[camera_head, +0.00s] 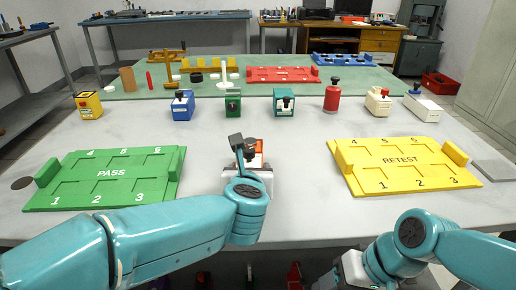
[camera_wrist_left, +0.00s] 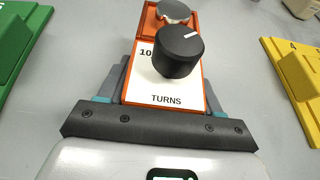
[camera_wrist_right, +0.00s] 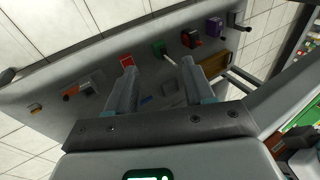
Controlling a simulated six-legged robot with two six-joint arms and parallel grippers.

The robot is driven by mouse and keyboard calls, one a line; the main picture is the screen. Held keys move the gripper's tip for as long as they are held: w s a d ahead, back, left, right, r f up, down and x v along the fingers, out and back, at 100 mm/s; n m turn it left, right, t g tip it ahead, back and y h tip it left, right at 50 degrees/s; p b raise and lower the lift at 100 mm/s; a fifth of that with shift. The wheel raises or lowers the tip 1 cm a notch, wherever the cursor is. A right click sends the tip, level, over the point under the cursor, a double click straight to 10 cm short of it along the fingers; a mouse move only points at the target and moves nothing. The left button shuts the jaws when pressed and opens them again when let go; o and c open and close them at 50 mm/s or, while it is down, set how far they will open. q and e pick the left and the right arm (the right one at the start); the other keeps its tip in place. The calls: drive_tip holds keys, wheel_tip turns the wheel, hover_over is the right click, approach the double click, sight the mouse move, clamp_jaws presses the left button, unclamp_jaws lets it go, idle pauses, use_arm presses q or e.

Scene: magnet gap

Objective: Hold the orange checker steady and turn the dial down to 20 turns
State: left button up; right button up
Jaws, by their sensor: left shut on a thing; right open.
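The orange checker (camera_head: 258,147) is near the middle of the bench front, partly hidden by my left arm in the head view. In the left wrist view it is an orange case (camera_wrist_left: 126,75) with a white face reading "10" and "TURNS". Its black dial (camera_wrist_left: 178,52) has a white mark pointing to the upper right. A round grey metal part (camera_wrist_left: 172,11) is behind the dial. My left gripper (camera_wrist_left: 163,88) is shut on the orange checker, one finger at each side. My right gripper (camera_wrist_right: 157,67) is open and empty, low at the right in the head view, away from the checker.
A green PASS tray (camera_head: 112,188) lies at left and a yellow RETEST tray (camera_head: 402,176) at right, both empty. Several coloured devices, including a blue one (camera_head: 182,106) and a red bottle-shaped one (camera_head: 331,96), stand in a row behind. The bench between the trays is mostly clear.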

drive_tip(key=w+a+r+m+t+y, duration=0.1)
drive_tip(key=w+a+r+y, duration=0.15)
drive_tip(key=r, duration=0.55)
drive_tip(key=w+a+r+t+y, duration=0.1)
drive_tip(key=a+r+t, duration=0.15)
drive_tip(key=r, duration=0.55)
drive_tip(key=m+t+y, duration=0.1)
drive_tip(key=m+y, duration=0.3)
drive_tip(key=m, duration=1.8)
approach(252, 150)
drive_tip(key=x, duration=0.8)
drive_tip(key=shift+a, duration=0.25)
drive_tip(key=shift+w, duration=0.1)
clamp_jaws()
